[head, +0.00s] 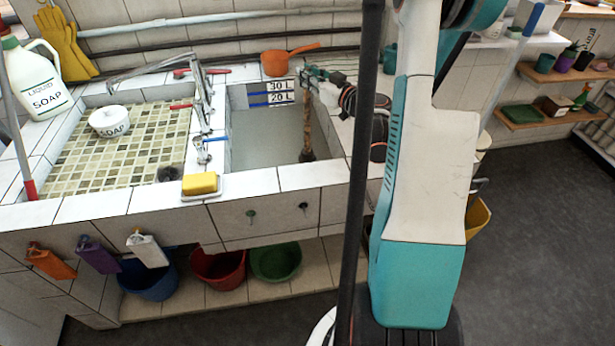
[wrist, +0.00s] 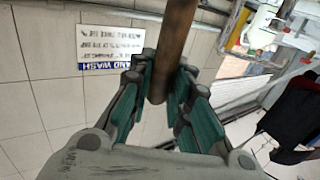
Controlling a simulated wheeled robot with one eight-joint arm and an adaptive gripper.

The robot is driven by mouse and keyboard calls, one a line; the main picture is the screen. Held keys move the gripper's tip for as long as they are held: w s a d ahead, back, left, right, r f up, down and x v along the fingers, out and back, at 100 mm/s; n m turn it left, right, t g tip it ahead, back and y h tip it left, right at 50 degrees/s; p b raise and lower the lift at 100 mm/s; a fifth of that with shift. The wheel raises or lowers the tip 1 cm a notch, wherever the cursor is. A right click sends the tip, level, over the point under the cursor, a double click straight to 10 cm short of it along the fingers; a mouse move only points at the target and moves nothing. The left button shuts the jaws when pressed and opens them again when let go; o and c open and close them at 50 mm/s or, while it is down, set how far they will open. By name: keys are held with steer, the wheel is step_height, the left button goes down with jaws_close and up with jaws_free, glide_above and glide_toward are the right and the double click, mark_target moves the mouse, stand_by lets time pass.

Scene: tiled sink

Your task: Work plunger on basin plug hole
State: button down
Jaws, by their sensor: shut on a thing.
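The plunger (head: 307,122) stands roughly upright at the right side of the basin (head: 262,140) in the head view. Its long handle is brown and its small dark cup (head: 307,157) is low in the basin, near the front right. My gripper (head: 307,76) is shut on the upper part of the handle. In the wrist view the brown handle (wrist: 174,35) runs between the teal fingers of my gripper (wrist: 164,88). The plug hole does not show, and I cannot tell whether the cup covers it. The basin's inside looks plain grey.
A faucet (head: 203,95) stands left of the basin, with an orange scoop (head: 275,63) behind it. A yellow sponge (head: 200,184) lies on the front ledge. The tiled drainboard (head: 70,150) holds a soap tub (head: 109,121). Several buckets sit below.

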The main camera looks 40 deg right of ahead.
steer(key=shift+f, duration=0.2)
steer(key=shift+f+b, duration=0.4)
steer(key=shift+f, duration=0.1)
steer(key=shift+r, duration=0.1)
steer(key=shift+r+p, duration=0.4)
steer(key=shift+r, duration=0.25)
stand_by(0.5)
